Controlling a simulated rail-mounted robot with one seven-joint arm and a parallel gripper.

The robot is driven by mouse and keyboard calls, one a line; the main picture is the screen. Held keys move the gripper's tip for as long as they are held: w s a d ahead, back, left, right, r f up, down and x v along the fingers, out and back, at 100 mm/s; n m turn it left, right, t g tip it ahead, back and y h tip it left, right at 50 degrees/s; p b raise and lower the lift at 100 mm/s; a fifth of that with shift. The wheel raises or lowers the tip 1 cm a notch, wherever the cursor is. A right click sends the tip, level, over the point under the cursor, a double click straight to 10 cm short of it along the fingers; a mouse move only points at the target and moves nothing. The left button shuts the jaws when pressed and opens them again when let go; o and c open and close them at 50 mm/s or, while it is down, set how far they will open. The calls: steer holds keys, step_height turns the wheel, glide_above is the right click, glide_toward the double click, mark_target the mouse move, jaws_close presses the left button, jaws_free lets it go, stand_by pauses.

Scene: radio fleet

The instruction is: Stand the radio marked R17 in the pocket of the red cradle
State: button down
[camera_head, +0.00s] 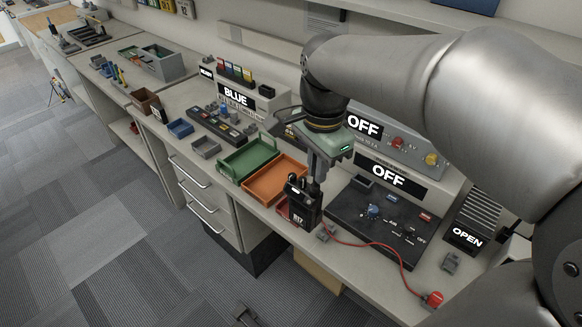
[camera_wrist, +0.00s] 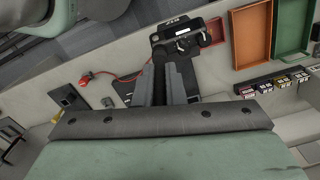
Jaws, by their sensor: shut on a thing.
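The black radio marked R17 (camera_head: 304,208) is upright in the head view, near the front edge of the bench. My gripper (camera_head: 316,180) points down and is shut on the radio's upper part. In the wrist view, the radio (camera_wrist: 188,38) sits at the tips of my gripper (camera_wrist: 172,58). A small part of the red cradle (camera_head: 283,208) shows just left of the radio; the radio hides most of it. I cannot tell whether the radio's foot is in the pocket or above it.
An orange tray (camera_head: 275,181) and a green tray (camera_head: 247,157) lie left of the radio. A dark panel with knobs (camera_head: 375,222) is to its right. A red cable (camera_head: 372,243) runs along the front of the bench. A sign reading OPEN (camera_head: 466,237) stands farther right.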

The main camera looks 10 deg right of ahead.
steer(key=w+f+p, duration=0.3)
steer(key=w+f, duration=0.8)
steer(key=w, duration=0.1)
steer(key=shift+w+f, duration=0.25)
steer(key=shift+f, duration=0.15)
steer(key=shift+d, duration=0.1)
steer(key=shift+f, duration=0.3)
steer(key=c, duration=1.5)
jaws_free()
